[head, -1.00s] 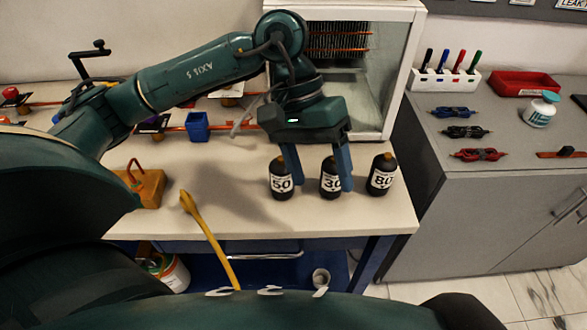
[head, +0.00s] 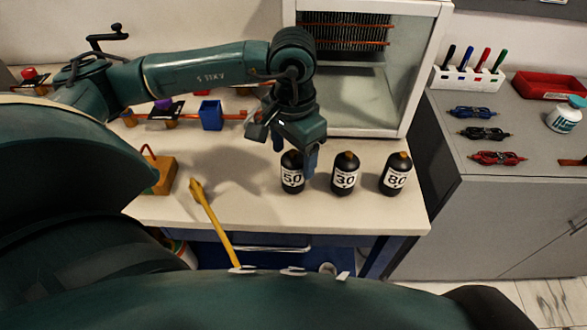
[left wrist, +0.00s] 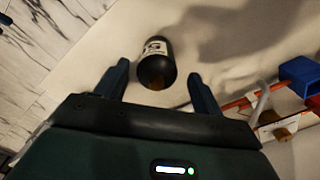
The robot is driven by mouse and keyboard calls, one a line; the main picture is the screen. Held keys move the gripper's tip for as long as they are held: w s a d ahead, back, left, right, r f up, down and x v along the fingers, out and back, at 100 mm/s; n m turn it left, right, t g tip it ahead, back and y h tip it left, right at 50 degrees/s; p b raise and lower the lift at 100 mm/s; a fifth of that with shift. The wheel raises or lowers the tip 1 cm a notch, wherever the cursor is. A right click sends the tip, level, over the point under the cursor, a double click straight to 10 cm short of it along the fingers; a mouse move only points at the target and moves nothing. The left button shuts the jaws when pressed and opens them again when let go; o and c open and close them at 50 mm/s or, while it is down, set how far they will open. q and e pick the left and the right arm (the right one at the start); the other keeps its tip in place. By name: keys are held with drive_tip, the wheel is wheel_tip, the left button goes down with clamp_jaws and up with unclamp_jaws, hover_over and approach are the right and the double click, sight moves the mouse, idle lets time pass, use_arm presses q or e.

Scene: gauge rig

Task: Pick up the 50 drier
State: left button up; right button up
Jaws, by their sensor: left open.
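The 50 drier (head: 292,178) is a black bottle with a white label, upright at the left of a row on the pale bench. My left gripper (head: 294,152) is open above it, with one finger on each side of its top in the head view. In the left wrist view the 50 drier (left wrist: 156,66) shows in the gap between the open fingers of the left gripper (left wrist: 159,74); I cannot tell whether they touch it. Its label is partly turned away there. My right gripper is not in view.
The 30 drier (head: 345,174) and the 80 drier (head: 395,174) stand close by on the right. A glass-fronted cabinet (head: 412,75) is behind them. A yellow-handled tool (head: 212,220) and a blue cup (head: 211,115) are to the left. The bench's front edge is near.

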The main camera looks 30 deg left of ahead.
sight(294, 167)
use_arm(q)
drive_tip(key=shift+s+d+f, duration=0.1)
drive_tip(key=shift+f, duration=0.85)
drive_tip(key=shift+s+d+f, duration=0.1)
drive_tip(key=shift+f, duration=0.8)
drive_tip(key=c, duration=1.2)
